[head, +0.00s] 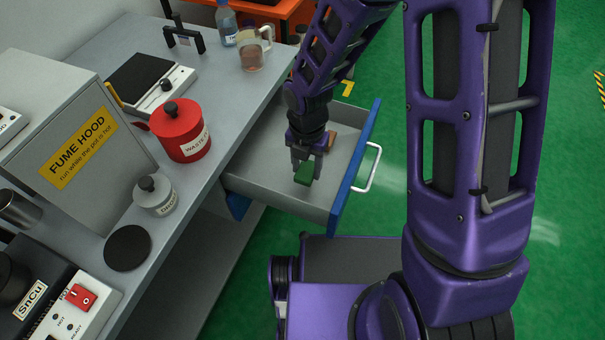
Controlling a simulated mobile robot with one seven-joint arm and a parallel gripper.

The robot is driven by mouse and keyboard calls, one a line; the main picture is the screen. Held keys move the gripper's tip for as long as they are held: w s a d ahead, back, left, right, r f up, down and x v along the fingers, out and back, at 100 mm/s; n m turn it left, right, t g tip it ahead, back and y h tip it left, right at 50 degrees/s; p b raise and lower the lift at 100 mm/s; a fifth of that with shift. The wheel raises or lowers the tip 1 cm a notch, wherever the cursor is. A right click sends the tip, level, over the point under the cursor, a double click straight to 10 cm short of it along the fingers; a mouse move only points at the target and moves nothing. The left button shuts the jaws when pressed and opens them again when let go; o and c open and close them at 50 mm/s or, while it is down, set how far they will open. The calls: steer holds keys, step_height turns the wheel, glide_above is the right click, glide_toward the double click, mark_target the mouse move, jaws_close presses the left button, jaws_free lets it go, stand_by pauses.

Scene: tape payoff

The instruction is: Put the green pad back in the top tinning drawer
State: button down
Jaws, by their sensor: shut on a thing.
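The green pad (305,174) is held in my gripper (304,165), which points down with its fingers shut on it. The pad is over or inside the open drawer (285,193); I cannot tell whether it touches the drawer floor. The drawer is grey inside with a blue front (357,165) and a pale bar handle (370,168), and it is pulled out from under the bench. A brown-orange item (331,139) shows in the drawer just behind my gripper, partly hidden by it.
The grey bench (212,62) holds a red waste pot (181,131), a small grey pot (155,195), a black disc (128,248), a scale (151,80), a beaker (252,50) and a fume hood (78,150). Green floor (385,100) lies beyond the drawer.

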mark_target(306, 170)
steer(key=shift+f+b, duration=0.5)
steer(key=shift+f, duration=1.5)
steer(key=shift+f, duration=0.1)
steer(key=shift+c, duration=1.5)
jaws_free()
step_height(306, 170, up, 12)
steer(key=p, duration=0.3)
steer(key=shift+p, duration=0.3)
steer(key=shift+w, duration=0.1)
